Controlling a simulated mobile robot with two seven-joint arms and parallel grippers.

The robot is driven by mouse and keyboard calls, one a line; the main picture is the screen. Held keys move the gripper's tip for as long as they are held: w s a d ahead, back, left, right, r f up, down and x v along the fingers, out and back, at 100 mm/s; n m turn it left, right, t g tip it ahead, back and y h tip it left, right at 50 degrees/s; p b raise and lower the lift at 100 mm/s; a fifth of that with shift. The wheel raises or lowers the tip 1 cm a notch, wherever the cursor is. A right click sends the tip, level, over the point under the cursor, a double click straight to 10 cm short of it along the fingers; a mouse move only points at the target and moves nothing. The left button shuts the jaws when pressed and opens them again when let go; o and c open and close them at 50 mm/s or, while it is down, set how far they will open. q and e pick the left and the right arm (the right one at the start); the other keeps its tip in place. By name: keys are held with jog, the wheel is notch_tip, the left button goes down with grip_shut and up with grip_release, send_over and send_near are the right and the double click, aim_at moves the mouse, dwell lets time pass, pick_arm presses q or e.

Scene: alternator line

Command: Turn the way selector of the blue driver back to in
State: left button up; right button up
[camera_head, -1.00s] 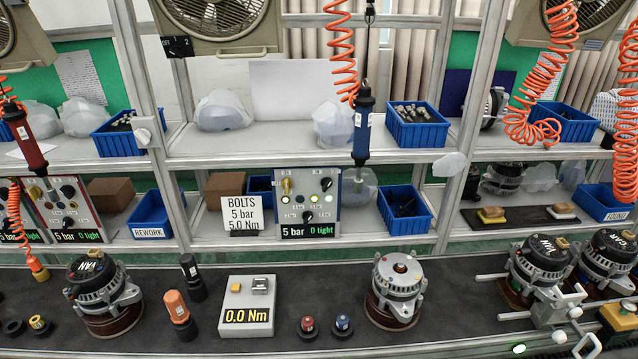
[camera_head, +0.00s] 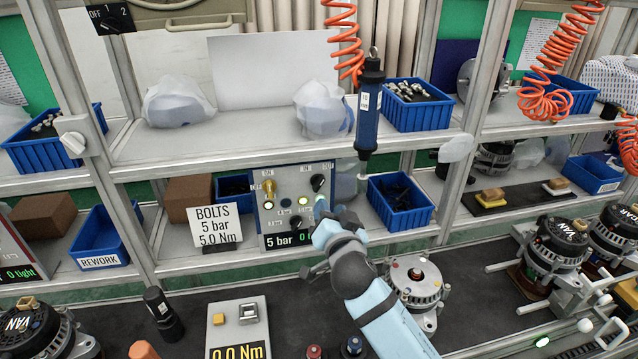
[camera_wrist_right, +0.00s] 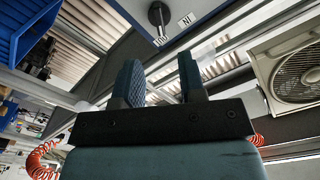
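The blue driver (camera_head: 369,112) hangs upright from its cable in front of the shelves. Its control panel (camera_head: 284,228) stands on the lower shelf. A black knob, apparently the way selector (camera_head: 318,183), is at the panel's upper right, beside small labels. My right gripper (camera_head: 322,212) is just below that knob, in front of the panel, and covers its lower right part. In the right wrist view my right gripper (camera_wrist_right: 160,82) is open, with nothing between its fingers. A dark knob (camera_wrist_right: 158,14) shows beyond the fingertips, apart from them. My left gripper is out of view.
A BOLTS card (camera_head: 214,226) stands left of the panel, and a blue bin (camera_head: 402,222) stands close on its right. An alternator (camera_head: 416,278) is on the bench beside my right forearm. A torque tester (camera_head: 222,335) is at the front.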

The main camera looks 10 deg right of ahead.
aim_at(320, 185)
jog(key=w+p, duration=0.1)
jog(key=w, duration=0.9)
jog(key=shift+s, duration=0.1)
jog(key=shift+c, duration=0.4)
grip_shut()
